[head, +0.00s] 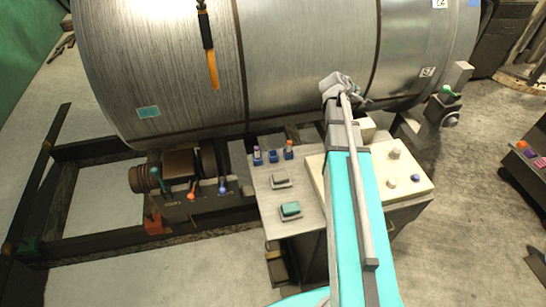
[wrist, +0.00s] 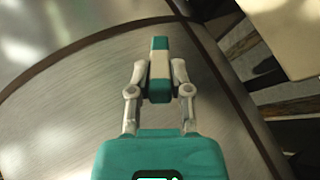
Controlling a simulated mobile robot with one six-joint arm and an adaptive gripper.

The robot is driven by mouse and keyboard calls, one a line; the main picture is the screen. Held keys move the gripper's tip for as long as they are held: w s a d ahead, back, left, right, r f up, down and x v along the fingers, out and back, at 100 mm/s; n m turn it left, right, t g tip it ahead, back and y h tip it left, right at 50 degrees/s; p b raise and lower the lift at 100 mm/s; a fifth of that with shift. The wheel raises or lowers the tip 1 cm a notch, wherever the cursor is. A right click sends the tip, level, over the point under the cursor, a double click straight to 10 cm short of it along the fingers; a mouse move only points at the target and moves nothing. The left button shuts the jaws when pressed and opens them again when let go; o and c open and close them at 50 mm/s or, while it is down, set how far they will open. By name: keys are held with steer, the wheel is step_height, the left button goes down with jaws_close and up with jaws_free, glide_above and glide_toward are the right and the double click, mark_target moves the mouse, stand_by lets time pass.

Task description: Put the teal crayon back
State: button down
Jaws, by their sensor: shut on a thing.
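In the wrist view my gripper (wrist: 159,82) is shut on the teal crayon (wrist: 159,62), which has teal ends and a white middle band. It stands lengthwise between the two fingers, over the shiny tank surface. In the head view my gripper (head: 341,85) is in front of the tank, and the crayon cannot be made out there. Three small blue holders stand in a row at the back of the work table (head: 262,193). The left holder has a purple-topped crayon (head: 257,152) and the right one an orange-topped crayon (head: 289,145). The middle holder (head: 273,156) shows nothing upright in it.
A grey block (head: 281,180) and a teal block (head: 290,209) lie on small trays on the table. A cream panel with knobs (head: 396,180) is at the right, partly behind my arm. The big metal tank (head: 300,60) fills the back. Levers (head: 193,190) stand left of the table.

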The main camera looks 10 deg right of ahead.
steer(key=shift+s+d, duration=0.1)
steer(key=shift+d, duration=0.15)
steer(key=s+a+f+m+g+y+p, duration=0.1)
steer(key=s+a+m+g+y, duration=0.1)
steer(key=s+a, duration=0.4)
steer(key=s+a+f+m+g+y+p, duration=0.1)
steer(key=s+a+y, duration=0.3)
steer(key=a, duration=1.1)
steer(key=s+a+f+m+g+y+p, duration=0.2)
steer(key=s+a+m+y, duration=0.1)
steer(key=s+a, duration=0.5)
steer(key=a, duration=0.2)
steer(key=shift+a+f+g, duration=0.25)
steer(key=shift+a+g, duration=0.15)
steer(key=w+f+b, duration=0.2)
steer(key=w, duration=0.2)
steer(key=w+f+b, duration=0.3)
steer(key=w, duration=0.1)
steer(key=w+f+b, duration=0.3)
steer(key=w, duration=0.1)
steer(key=shift+w+d+f, duration=0.15)
steer(key=shift+w+d, duration=0.05)
steer(key=shift+d, duration=0.1)
steer(key=shift+w+f+b, duration=0.35)
steer(key=shift+w+b, duration=0.05)
steer(key=shift+b, duration=0.15)
